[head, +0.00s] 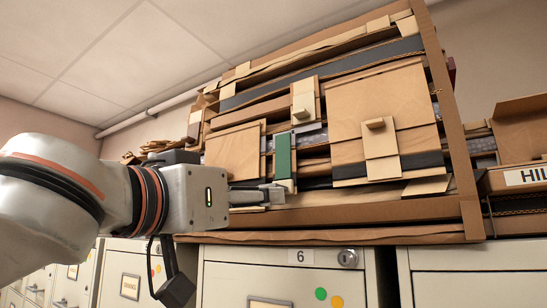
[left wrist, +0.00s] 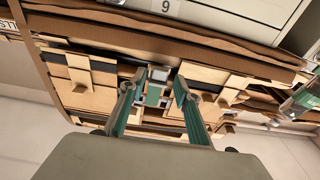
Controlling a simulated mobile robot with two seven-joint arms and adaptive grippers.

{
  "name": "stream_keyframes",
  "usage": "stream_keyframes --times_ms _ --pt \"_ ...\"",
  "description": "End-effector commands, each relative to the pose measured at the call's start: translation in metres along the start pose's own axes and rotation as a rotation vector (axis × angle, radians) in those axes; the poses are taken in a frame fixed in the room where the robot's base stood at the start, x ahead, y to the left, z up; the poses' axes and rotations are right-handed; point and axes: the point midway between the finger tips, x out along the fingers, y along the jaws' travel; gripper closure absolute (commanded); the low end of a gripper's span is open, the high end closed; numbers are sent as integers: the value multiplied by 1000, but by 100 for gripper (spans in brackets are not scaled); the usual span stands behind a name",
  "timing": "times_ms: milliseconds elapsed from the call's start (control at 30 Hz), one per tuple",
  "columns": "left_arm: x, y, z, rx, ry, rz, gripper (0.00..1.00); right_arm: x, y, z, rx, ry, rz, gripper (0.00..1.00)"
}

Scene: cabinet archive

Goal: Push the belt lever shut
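A green upright piece, which looks like the belt lever (head: 283,156), sits on the front of the cardboard-and-wood cabinet structure, with a pale end at its bottom. My left gripper (head: 276,195) reaches in from the left, its fingertips close to the lower end of the green piece. In the left wrist view, which is upside down, the two green-padded fingers of my left gripper (left wrist: 154,85) are spread apart. A small green part (left wrist: 154,94) shows in the gap between them. I cannot tell whether a finger touches it. My right gripper is not in view.
A large wooden panel (head: 377,108) with a knob stands right of the green piece, and another wooden panel (head: 232,146) is left of it. A cardboard ledge (head: 390,211) runs below. Metal drawers (head: 285,275) stand underneath.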

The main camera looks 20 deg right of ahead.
Motion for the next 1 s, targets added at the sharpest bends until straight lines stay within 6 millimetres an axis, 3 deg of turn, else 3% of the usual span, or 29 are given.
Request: stream_keyframes --times_ms 133,833,933,1000 --pt "17 0 -1 -1 -1 0 68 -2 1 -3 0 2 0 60" --pt "22 0 0 -1 0 0 68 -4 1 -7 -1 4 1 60" --pt "22 0 0 -1 0 0 89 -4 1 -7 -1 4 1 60" --pt "22 0 0 -1 0 0 89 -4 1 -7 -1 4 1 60"
